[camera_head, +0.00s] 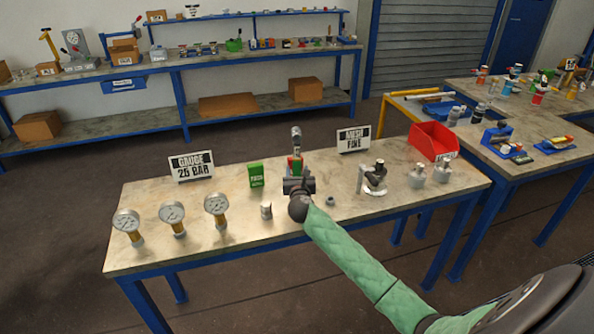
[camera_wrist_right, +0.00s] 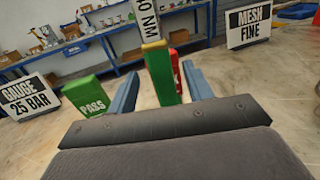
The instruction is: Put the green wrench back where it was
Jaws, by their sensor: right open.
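The green wrench has a green handle (camera_wrist_right: 162,78), a yellow collar and a pale shaft marked with partly cut-off text ending in "NM". It stands roughly upright in the right wrist view, and its grey upper part (camera_head: 296,138) shows in the head view at the back middle of the near table. My right gripper (camera_head: 297,179) is open, also in the right wrist view (camera_wrist_right: 162,88), with the green handle between its two spread fingers. Whether the fingers touch it cannot be told. The wrench's lower end is hidden by my gripper. My left gripper is not in view.
A red block (camera_wrist_right: 176,68) stands close behind the handle. A green "PASS" block (camera_head: 256,175) and "GAUGE 25 BAR" sign (camera_head: 191,166) stand left; a "MESH FINE" sign (camera_head: 353,140) stands right. Gauges (camera_head: 172,214) occupy the table's left; a red bin (camera_head: 432,140) its right.

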